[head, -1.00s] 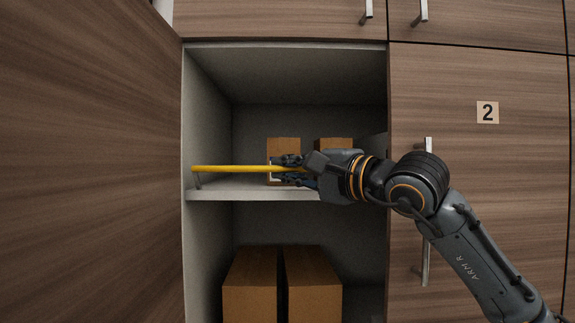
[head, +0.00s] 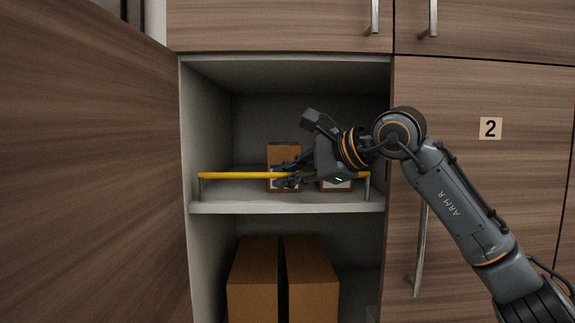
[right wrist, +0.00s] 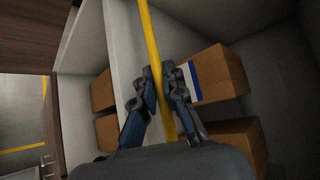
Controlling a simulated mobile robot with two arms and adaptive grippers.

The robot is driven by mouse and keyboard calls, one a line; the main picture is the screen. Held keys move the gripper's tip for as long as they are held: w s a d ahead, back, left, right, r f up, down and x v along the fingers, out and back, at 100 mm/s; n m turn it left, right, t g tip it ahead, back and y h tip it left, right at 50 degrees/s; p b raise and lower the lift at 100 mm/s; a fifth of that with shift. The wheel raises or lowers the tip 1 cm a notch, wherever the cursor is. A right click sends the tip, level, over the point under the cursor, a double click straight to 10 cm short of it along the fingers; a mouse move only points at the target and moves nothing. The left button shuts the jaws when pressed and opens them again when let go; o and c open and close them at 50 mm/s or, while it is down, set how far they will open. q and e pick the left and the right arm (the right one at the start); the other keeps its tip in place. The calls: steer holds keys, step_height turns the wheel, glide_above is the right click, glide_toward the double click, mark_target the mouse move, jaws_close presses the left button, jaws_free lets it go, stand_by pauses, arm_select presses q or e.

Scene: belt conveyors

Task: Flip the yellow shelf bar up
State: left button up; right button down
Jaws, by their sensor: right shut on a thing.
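The yellow shelf bar (head: 235,176) runs level across the front of the upper shelf (head: 290,207), raised above the shelf edge on short metal posts at both ends. My right gripper (head: 284,175) is at about the middle of the bar, and its arm comes in from the right. In the right wrist view the bar (right wrist: 149,30) passes between the two fingers (right wrist: 160,88), which are shut on it. The gripper hides part of the bar in the head view. My left gripper is not in view.
Two brown boxes stand on the upper shelf behind the bar, the left one (head: 284,154) clearer than the right. Two larger boxes (head: 254,270) stand below. An open wooden door (head: 85,170) is at the left; closed door 2 (head: 520,200) is at the right.

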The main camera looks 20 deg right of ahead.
stand_by(0.3)
steer(key=c, duration=1.4)
jaws_free()
steer(key=shift+w, duration=0.15)
steer(key=v, duration=1.2)
